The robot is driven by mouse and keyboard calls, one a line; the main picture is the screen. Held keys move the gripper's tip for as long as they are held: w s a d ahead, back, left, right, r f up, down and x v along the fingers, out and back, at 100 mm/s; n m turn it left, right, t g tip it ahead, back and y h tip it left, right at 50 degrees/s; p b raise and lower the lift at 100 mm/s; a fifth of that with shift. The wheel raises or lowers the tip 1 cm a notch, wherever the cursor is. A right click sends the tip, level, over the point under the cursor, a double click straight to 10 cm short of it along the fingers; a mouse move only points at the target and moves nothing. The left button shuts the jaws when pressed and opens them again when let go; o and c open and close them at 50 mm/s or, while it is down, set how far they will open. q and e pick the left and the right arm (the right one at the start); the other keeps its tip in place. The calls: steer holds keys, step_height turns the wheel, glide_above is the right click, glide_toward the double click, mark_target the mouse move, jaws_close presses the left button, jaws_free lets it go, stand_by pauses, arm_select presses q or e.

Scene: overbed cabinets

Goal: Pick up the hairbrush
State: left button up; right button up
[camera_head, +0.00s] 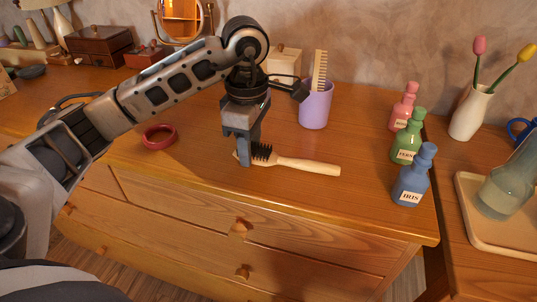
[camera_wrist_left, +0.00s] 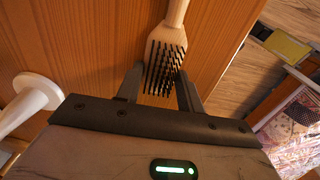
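The hairbrush (camera_head: 305,165) lies on the dresser top near its front edge. It has a pale wooden handle pointing right and dark bristles. My left gripper (camera_head: 245,155) is lowered over the head end of the brush and hides part of it. In the left wrist view the brush head (camera_wrist_left: 165,62) sits between the two spread fingers (camera_wrist_left: 158,88) of my left gripper, and the handle runs out of the top of the picture. A gap shows beside the left finger, so the gripper looks open around the head. My right gripper is not in view.
A purple cup (camera_head: 316,108) with a comb stands behind the brush. Pink, green (camera_head: 406,140) and blue bottles (camera_head: 412,180) stand to the right. The dresser top (camera_head: 345,200) is clear around the handle.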

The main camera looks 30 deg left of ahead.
arm_select(q)
steer(key=shift+r, duration=0.5)
step_height(320, 180, up, 3)
steer(key=shift+d+r+p, duration=0.1)
steer(key=shift+d+p, duration=0.05)
steer(key=shift+p, duration=0.35)
steer(key=s+d+r+p, duration=0.3)
steer(key=s+d+r, duration=0.5)
steer(key=d, duration=0.2)
steer(key=shift+s+d+r, duration=0.35)
steer(key=shift+s+r, duration=0.05)
